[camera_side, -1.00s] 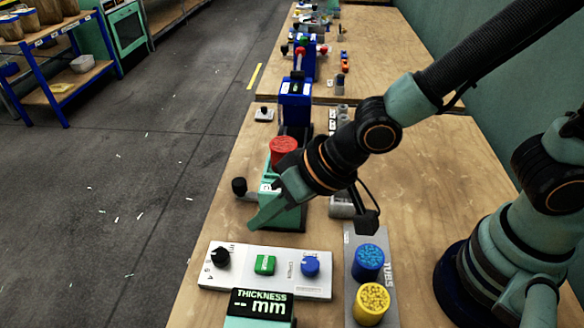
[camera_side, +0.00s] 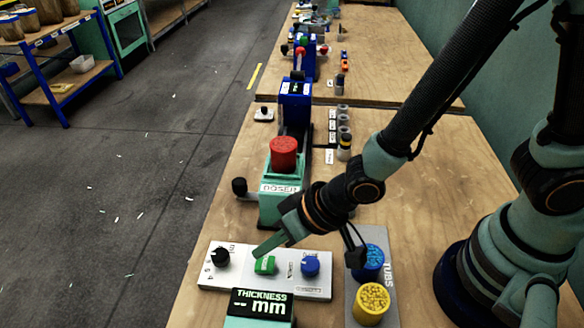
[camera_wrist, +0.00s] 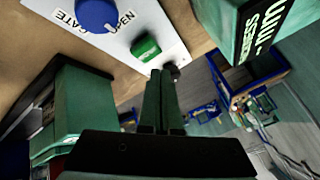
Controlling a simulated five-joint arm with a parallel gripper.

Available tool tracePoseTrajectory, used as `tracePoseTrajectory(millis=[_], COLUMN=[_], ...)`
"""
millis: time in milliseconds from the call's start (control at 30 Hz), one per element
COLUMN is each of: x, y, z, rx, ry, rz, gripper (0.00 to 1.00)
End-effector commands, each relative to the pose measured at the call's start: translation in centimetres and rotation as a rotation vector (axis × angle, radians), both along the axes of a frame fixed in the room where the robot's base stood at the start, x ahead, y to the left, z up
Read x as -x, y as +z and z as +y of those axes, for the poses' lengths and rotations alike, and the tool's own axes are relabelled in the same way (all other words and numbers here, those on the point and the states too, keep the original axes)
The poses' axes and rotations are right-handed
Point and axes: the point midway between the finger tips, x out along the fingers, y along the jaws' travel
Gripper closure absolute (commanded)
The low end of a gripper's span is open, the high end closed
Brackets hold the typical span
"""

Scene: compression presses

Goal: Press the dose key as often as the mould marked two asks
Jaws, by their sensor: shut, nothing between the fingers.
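The green key (camera_side: 265,265) is a small block in the middle of a white control panel (camera_side: 235,283); it also shows in the wrist view (camera_wrist: 146,47). My gripper (camera_side: 258,251) is shut and empty, its tips just above the key's back edge in the side view. In the wrist view, my fingertips (camera_wrist: 162,74) lie close to the key; whether they touch is unclear. The green doser (camera_side: 285,190) with a red tub (camera_side: 283,153) stands behind. Small grey moulds (camera_side: 342,122) with white tags stand in a row; their marks are too small to read.
A black knob (camera_side: 220,257) and a blue gate knob (camera_side: 310,264) flank the key. The thickness display (camera_side: 262,303) reads "-- mm". Blue (camera_side: 370,268) and yellow (camera_side: 371,303) tubs stand right of the panel. A blue press (camera_side: 295,100) stands behind the doser.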

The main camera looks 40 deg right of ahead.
Motion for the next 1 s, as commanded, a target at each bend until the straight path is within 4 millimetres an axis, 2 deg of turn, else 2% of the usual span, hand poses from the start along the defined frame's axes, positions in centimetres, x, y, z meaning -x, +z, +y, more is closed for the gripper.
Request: tracePoseTrajectory(millis=[233, 1000], x=[0.03, 0.02], y=[-1.04, -1.04], z=[-0.03, -0.02], rx=[0.001, 0.0], ry=[0.0, 0.0], rz=[0.001, 0.0], gripper=[1.0, 1.0])
